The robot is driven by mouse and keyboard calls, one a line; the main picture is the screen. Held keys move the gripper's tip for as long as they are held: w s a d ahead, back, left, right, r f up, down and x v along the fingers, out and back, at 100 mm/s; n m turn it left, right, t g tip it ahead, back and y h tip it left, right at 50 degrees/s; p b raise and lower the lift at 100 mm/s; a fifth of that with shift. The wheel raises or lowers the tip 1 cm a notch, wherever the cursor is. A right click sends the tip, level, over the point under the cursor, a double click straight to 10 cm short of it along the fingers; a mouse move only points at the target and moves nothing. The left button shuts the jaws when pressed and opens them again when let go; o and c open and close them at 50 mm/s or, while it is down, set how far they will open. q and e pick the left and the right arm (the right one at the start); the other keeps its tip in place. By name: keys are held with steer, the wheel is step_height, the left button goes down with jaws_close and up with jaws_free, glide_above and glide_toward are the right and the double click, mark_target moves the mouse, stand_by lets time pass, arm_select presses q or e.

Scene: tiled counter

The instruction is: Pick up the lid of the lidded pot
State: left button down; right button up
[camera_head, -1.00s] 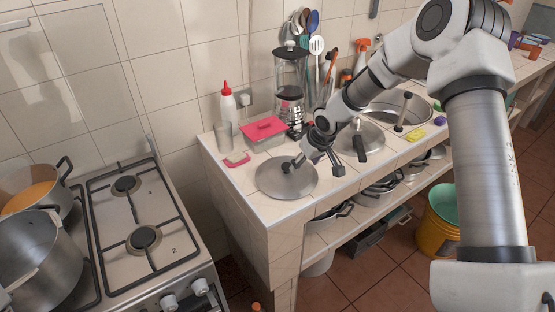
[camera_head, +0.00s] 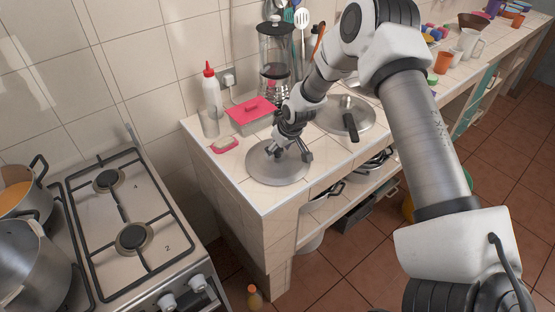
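A round grey metal lid (camera_head: 262,170) lies flat near the front left corner of the tiled counter. I cannot make out a pot under it. My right gripper (camera_head: 292,155) reaches down over the lid's right side, its dark fingers spread apart. The lid's knob is hidden behind the gripper, so I cannot tell whether the fingers touch it. A second round metal lid or pan (camera_head: 366,118) with a black handle lies to the right, behind my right arm. My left gripper is not in view.
A pink-lidded container (camera_head: 252,115), a glass (camera_head: 209,123), a red-capped bottle (camera_head: 211,92) and a pink sponge dish (camera_head: 224,145) stand close behind the lid. A small bottle (camera_head: 254,297) stands on the floor.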

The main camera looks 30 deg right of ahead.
steer(key=shift+s+r, duration=0.2)
steer(key=shift+s, duration=0.05)
steer(key=c, duration=0.5)
steer(key=shift+s, duration=0.1)
steer(key=c, duration=0.6)
steer(key=shift+f, duration=0.1)
jaws_close()
steer(key=shift+w, duration=0.2)
